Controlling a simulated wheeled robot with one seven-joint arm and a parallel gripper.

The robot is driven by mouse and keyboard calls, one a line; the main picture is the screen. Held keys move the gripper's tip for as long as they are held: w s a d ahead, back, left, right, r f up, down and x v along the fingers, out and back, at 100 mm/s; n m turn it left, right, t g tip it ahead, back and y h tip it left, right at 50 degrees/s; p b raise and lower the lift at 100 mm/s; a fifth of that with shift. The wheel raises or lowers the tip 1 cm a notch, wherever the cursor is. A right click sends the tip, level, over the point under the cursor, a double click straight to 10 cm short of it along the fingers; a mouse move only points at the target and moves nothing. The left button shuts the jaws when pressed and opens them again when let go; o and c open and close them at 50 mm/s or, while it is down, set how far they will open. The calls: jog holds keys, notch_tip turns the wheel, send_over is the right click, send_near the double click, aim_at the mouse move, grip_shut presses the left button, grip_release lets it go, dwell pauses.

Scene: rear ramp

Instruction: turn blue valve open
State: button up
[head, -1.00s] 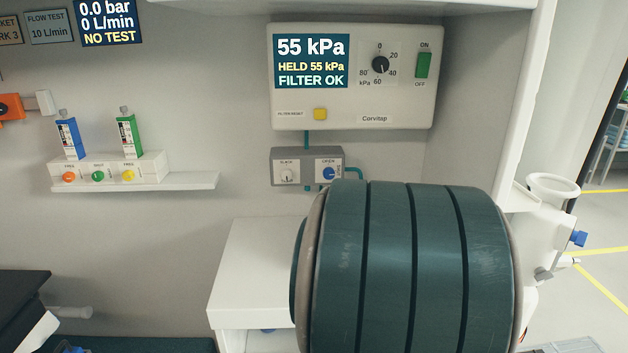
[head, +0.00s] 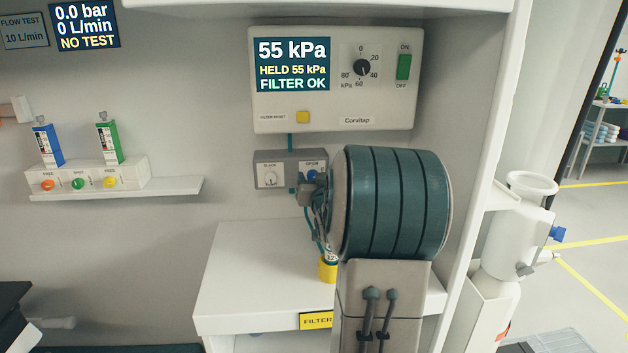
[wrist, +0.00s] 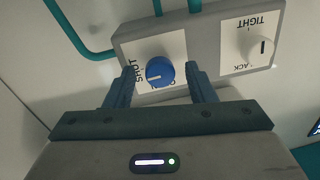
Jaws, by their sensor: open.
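The blue valve is a round blue knob (wrist: 160,72) with a white pointer line, on a grey valve block (wrist: 205,50). In the wrist view, where the labels appear turned over, the pointer points left toward SHUT; the OPEN label is partly hidden below the knob. My gripper (wrist: 161,76) is open, with one finger on each side of the knob; I cannot tell whether they touch it. In the head view the knob (head: 312,174) shows just above my gripper (head: 310,192), partly covered by my arm.
A white knob (wrist: 258,47) marked SLACK and TIGHT sits beside the blue one. The Corvitap panel (head: 335,85) above reads 55 kPa, HELD, FILTER OK. A white cabinet top (head: 250,285) lies below. A shelf (head: 130,190) with blue and green flow units is at left.

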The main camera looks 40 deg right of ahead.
jog(key=c, duration=1)
jog(key=shift+o, duration=0.2)
jog(key=shift+f+n+b, duration=0.1)
jog(key=shift+n+b, duration=0.2)
jog(key=shift+b, duration=0.25)
jog(key=shift+w+a+n+g+h+b, duration=0.1)
jog(key=shift+n+g+h+b, duration=0.25)
jog(key=shift+n+b, duration=3.75)
jog(key=shift+n+g+h+b, duration=0.15)
jog(key=shift+n+g+b, duration=0.3)
jog(key=shift+n+b, duration=3.6)
